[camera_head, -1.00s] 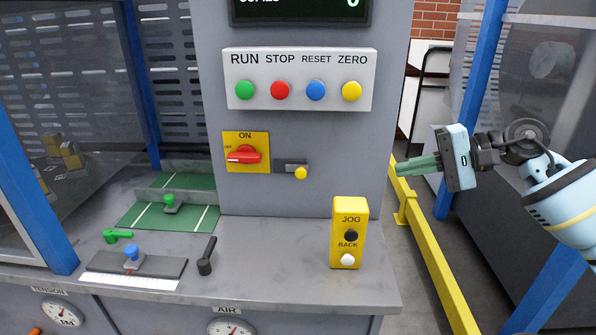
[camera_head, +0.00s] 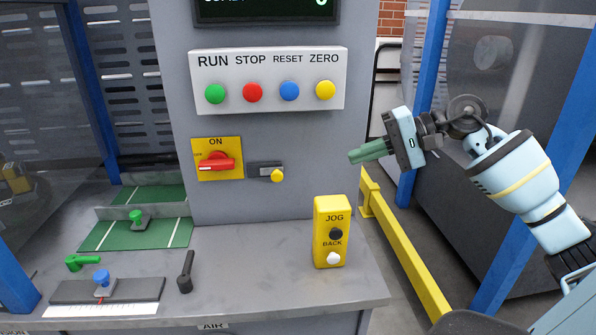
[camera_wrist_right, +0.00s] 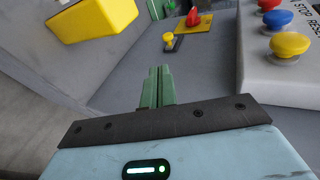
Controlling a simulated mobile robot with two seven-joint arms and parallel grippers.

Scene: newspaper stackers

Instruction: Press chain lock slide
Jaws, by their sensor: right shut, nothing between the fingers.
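The chain lock slide is a dark slotted plate with a round yellow knob (camera_head: 277,175) on the grey panel, just right of the red rotary switch. The knob also shows in the wrist view (camera_wrist_right: 168,38), ahead of the fingertips. The knob sits at the right end of the plate. My right gripper (camera_head: 354,156) has green fingers, shut and empty, pointing left toward the panel. It is apart from the knob, to its right in the head view. In the wrist view the closed fingers (camera_wrist_right: 159,72) point up the picture. My left gripper is out of view.
A button box (camera_head: 268,81) with RUN, STOP, RESET and ZERO buttons juts out above the slide. A yellow JOG box (camera_head: 332,231) stands on the ledge below the right gripper. The red switch (camera_head: 216,162) is close left of the slide. A yellow rail (camera_head: 411,257) runs along the floor.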

